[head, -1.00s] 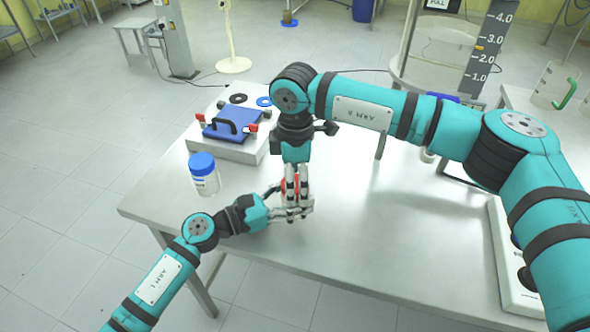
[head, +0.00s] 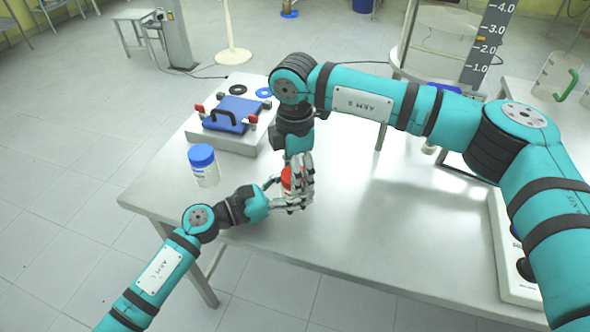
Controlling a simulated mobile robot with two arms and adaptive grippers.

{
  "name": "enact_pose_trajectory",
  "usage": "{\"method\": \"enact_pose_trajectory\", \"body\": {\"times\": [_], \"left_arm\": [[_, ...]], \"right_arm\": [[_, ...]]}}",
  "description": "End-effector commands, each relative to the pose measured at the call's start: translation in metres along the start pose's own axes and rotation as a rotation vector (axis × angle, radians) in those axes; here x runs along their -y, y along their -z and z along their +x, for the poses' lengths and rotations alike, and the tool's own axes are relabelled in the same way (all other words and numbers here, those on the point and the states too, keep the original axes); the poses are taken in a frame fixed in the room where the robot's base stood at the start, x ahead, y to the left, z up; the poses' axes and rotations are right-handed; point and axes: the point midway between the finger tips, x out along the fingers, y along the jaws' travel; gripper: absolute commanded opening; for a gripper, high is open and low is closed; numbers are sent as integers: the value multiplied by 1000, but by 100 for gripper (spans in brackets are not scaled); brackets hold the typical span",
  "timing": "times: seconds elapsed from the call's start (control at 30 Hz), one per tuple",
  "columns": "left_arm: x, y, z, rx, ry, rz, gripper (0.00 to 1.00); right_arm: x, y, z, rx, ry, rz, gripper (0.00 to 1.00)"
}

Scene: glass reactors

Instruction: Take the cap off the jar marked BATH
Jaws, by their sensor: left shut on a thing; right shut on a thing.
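A red cap (head: 288,179) shows between the fingers of my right gripper (head: 299,184), which reaches down from above and is shut on it. My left gripper (head: 281,195) comes in low from the left and is shut on the jar under the cap. The jar's body is almost wholly hidden by the fingers, and I cannot read its label. I cannot tell whether the cap sits on the jar or is apart from it. A second jar (head: 206,173), clear with a blue cap, stands upright on the table to the left; its label is too small to read.
A white unit (head: 258,137) with a blue handled plate (head: 232,113) stands behind. A dark scale with numbers (head: 489,45) stands at the back right, near a beaker with a green handle (head: 556,78).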

Motion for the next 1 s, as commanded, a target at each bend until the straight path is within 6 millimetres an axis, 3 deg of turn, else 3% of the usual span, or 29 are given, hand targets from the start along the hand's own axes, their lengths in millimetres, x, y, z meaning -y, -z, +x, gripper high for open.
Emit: {"method": "enact_pose_trajectory", "body": {"times": [1.0], "left_arm": [[1, 0, 0, -1, 3, 0, 0]], "right_arm": [[-1, 1, -2, 6, -3, -2645, 15]]}}
